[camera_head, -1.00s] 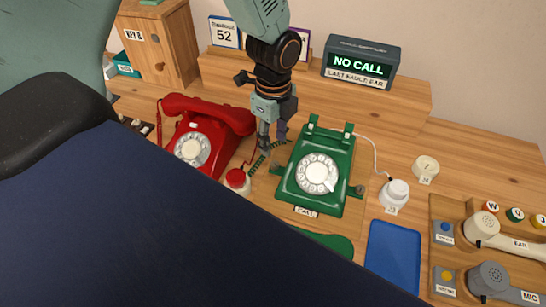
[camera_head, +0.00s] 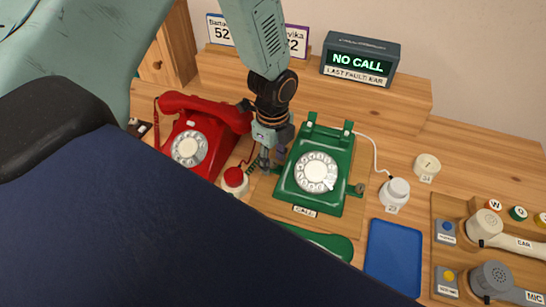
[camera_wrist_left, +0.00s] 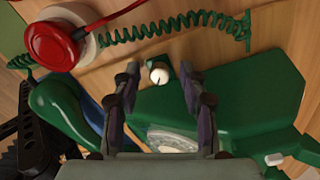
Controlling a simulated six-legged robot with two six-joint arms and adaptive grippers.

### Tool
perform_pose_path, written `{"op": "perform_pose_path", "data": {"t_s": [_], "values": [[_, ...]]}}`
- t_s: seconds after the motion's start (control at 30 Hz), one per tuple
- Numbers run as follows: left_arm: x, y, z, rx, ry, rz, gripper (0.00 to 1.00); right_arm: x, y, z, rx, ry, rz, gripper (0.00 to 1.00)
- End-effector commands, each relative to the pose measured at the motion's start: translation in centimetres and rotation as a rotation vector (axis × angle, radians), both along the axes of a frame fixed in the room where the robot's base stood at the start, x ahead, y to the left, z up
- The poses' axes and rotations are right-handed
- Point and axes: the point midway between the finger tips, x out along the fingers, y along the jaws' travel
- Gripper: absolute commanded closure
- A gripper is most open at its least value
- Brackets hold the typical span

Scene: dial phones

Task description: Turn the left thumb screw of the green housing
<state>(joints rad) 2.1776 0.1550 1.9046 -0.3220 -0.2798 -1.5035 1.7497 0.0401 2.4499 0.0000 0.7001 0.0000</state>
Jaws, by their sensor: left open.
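The green housing (camera_head: 333,158) is a dial phone body on a wooden board, with a white dial on its face. It also shows in the left wrist view (camera_wrist_left: 262,92). The left thumb screw (camera_wrist_left: 159,74) is a small knob with a pale end on a green tab at the housing's side. My left gripper (camera_head: 266,164) points down beside the housing's left side. In the left wrist view its two fingers (camera_wrist_left: 160,88) are apart, with the screw between them in the picture; I cannot tell whether they touch it. In the head view the gripper hides the screw. My right gripper is not in view.
A red phone (camera_head: 195,140) stands left of the gripper. A red button (camera_head: 234,178) and a coiled green cord (camera_wrist_left: 160,28) are close by. The green handset (camera_head: 320,241) lies in front. A blue tray (camera_head: 393,257) is at the right. The display (camera_head: 360,64) reads NO CALL.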

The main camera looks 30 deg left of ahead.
Motion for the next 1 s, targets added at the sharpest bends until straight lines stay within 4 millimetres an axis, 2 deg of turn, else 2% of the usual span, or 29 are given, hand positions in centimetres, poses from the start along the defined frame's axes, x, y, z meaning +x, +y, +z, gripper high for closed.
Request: {"op": "perform_pose_path", "data": {"t_s": [0.07,0.5,1.0], "values": [[-0.02,0.0,0.02,0.0,0.0,0.0,0.62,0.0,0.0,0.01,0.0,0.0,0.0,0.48],[-0.04,-0.01,0.02,0.0,0.001,-0.001,0.99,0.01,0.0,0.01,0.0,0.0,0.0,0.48],[-0.07,0.01,0.1,0.0,0.003,0.062,1.0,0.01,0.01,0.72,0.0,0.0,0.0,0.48]]}}
